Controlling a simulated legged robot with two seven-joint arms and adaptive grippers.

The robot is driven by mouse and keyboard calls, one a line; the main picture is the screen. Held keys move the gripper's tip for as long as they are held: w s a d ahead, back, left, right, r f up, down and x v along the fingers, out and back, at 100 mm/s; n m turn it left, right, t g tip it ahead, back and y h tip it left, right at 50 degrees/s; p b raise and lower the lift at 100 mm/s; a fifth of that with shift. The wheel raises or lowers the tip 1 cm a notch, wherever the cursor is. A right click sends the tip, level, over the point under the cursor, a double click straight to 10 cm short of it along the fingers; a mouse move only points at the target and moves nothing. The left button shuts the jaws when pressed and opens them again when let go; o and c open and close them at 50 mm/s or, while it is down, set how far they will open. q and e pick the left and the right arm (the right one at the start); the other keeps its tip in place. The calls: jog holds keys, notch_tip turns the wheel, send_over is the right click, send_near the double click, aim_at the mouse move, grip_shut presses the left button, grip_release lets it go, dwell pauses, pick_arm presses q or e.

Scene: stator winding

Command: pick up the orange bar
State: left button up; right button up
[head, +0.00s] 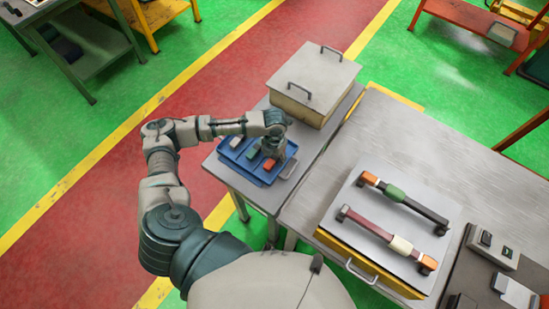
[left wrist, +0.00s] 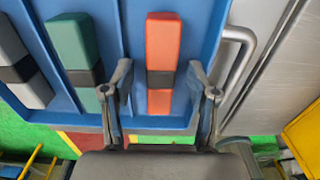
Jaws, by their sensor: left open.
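The orange bar (head: 269,164) lies in a blue tray (head: 233,161) at the tray's right side. In the left wrist view the orange bar (left wrist: 163,45) has a dark band around its middle. My left gripper (head: 277,150) is above the tray, close to the bar. In the left wrist view my left gripper (left wrist: 161,80) is open, with one finger on each side of the bar's banded part. I cannot tell whether the fingers touch it. My right gripper is not in view.
A green bar (left wrist: 72,45) and a grey-white bar (left wrist: 22,60) lie left of the orange one in the tray. A lidded box (head: 313,82) stands behind the tray. A metal table (head: 440,145) with tools on a panel is at the right.

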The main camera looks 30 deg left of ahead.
pick_arm(q)
jog(key=shift+c, duration=0.2)
grip_shut()
jog(key=shift+r, duration=0.15)
